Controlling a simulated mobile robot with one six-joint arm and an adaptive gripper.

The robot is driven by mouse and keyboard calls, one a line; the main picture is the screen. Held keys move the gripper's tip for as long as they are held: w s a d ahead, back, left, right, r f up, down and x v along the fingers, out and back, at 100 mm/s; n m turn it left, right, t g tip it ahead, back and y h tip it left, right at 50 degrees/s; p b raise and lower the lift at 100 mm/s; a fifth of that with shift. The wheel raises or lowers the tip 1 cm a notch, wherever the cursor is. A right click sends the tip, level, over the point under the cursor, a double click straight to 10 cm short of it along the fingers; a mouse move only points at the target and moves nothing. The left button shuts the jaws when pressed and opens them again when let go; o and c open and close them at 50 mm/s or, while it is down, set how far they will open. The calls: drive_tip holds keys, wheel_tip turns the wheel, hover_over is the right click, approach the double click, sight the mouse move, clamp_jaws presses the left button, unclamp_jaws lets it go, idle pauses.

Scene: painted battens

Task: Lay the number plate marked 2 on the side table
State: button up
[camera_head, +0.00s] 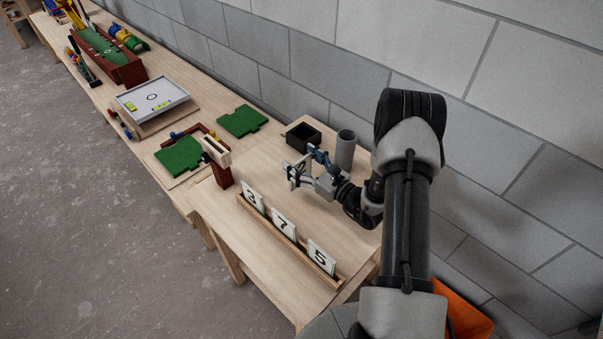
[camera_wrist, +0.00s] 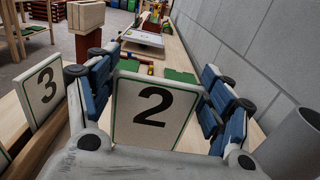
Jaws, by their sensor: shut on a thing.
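My gripper (camera_head: 303,170) is shut on the white number plate marked 2 (camera_wrist: 152,112), which has a green border. In the wrist view the blue finger pads stand on both sides of the plate, and the 2 faces the camera upright. In the head view the plate (camera_head: 295,173) is small, partly hidden by the fingers, and seems held above the near wooden table (camera_head: 325,222). I cannot tell whether this near table is the side table. A wooden rack (camera_head: 282,243) on it holds plates marked 3 (camera_head: 253,197), 7 (camera_head: 283,223) and 5 (camera_head: 321,257).
A grey cylinder (camera_head: 345,150) and a black open box (camera_head: 303,137) stand by the wall behind my gripper. A dark red post with pale blocks (camera_head: 218,158) stands left of it. Green boards (camera_head: 242,121) and a white tray (camera_head: 151,97) lie further along. Table between rack and gripper is clear.

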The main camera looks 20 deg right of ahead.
sight(302, 171)
drive_tip(key=shift+f+b, duration=0.55)
drive_tip(key=shift+f, duration=1.5)
drive_tip(key=shift+f, duration=0.2)
drive_tip(key=o, duration=1.1)
drive_tip(key=shift+c, duration=0.2)
drive_tip(key=shift+r, duration=0.15)
